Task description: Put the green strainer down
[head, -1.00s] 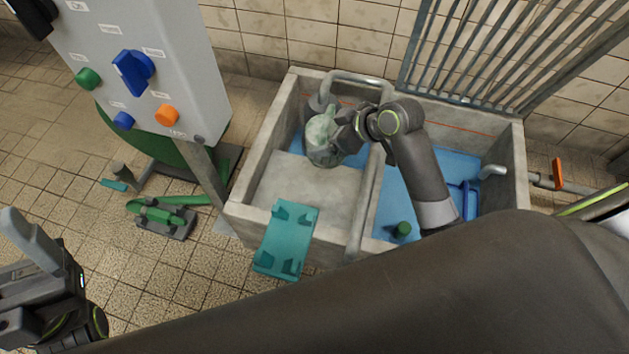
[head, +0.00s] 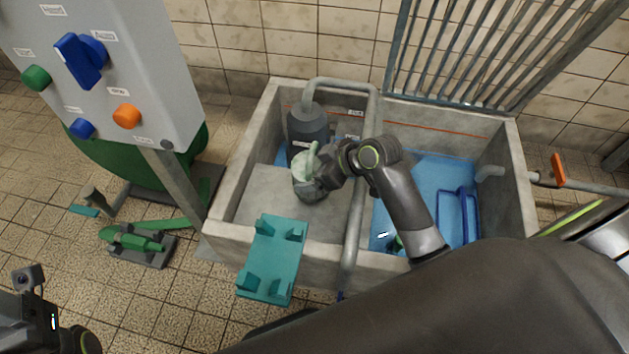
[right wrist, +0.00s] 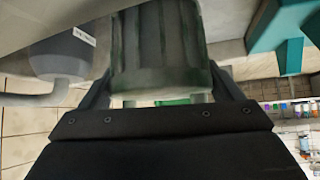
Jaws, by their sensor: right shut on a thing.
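The green strainer (head: 307,190), a pale greenish ribbed cup with a green handle on top, is in the left part of the concrete tank, over the grey slab. My right gripper (head: 322,178) is shut on it from the right. In the right wrist view the strainer (right wrist: 158,45) sits between the two fingers, its ribbed side filling the gap. Whether its base touches the slab (head: 255,200) cannot be told. My left gripper (head: 30,315) shows only partly at the lower left corner; its fingers cannot be made out.
A dark grey pump (head: 307,130) with a pipe stands just behind the strainer. A teal cradle (head: 272,255) hangs over the tank's front wall. A grey pipe (head: 357,200) crosses the tank to the right. The control panel (head: 120,70) stands at left.

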